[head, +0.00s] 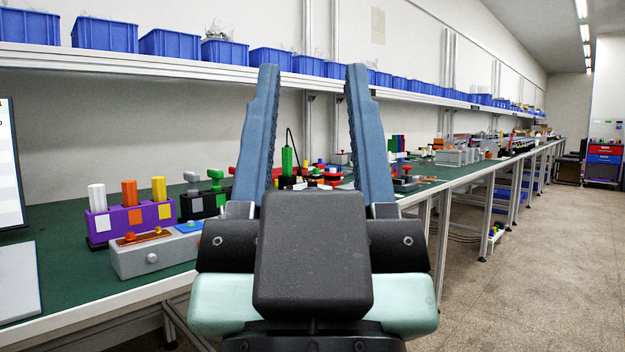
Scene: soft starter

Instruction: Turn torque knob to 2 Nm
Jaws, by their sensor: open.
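My gripper (313,75) is in the middle of the head view, its two blue fingers pointing up and spread wide apart. Nothing is between the fingers close to me; the bench lies behind them. No knob with a readable torque scale shows, and I cannot tell which part is the torque knob. A grey box (135,262) at the bench's front edge, left of my gripper, has a small round pale knob (152,257) on its front and orange parts on top. A green-handled tool (287,161) stands upright farther back, seen between the fingers. My gripper hides part of the bench.
A purple block (104,229) with white, orange and yellow posts stands behind the grey box. A black block (195,208) with knobbed levers is beside it. Blue bins (191,43) line the shelf above the green bench (52,218). The floor (530,270) at right is clear.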

